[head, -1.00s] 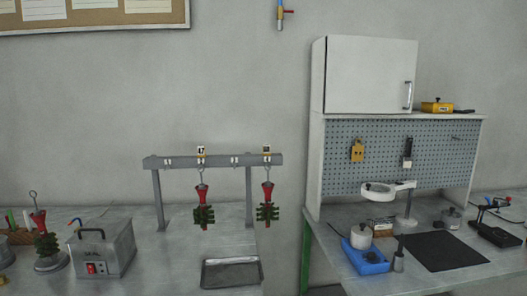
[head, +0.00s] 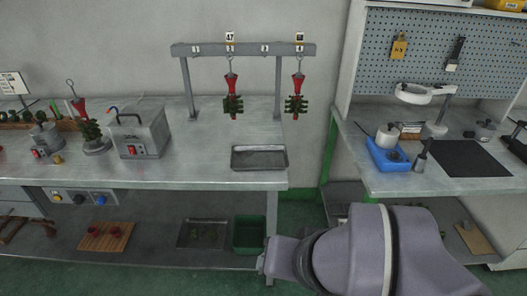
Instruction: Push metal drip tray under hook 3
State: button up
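The metal drip tray (head: 259,166) is a shallow grey rectangle lying flat near the front edge of the left bench. It is in front of the grey hook rail (head: 245,50), roughly below the gap between the two hanging red-and-green wax trees. One tree (head: 232,95) hangs left of that gap, the other (head: 297,95) right of it. The rail's small number plates are too small to read surely; a bare one (head: 264,48) sits between the trees. My arm shows at the bottom, with its end (head: 264,262) low beside the bench leg, below and apart from the tray; its fingers are unclear.
A grey sealing box (head: 139,137) and a wax tree on a stand (head: 94,140) are left on the bench. A green bin (head: 249,235) is on the lower shelf. A gap separates the right bench (head: 375,183). The bench between box and tray is clear.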

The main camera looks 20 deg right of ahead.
aim_at(268, 157)
jog(key=i, duration=0.6)
jog(key=i+l+u, duration=0.1)
jog(key=i, duration=0.5)
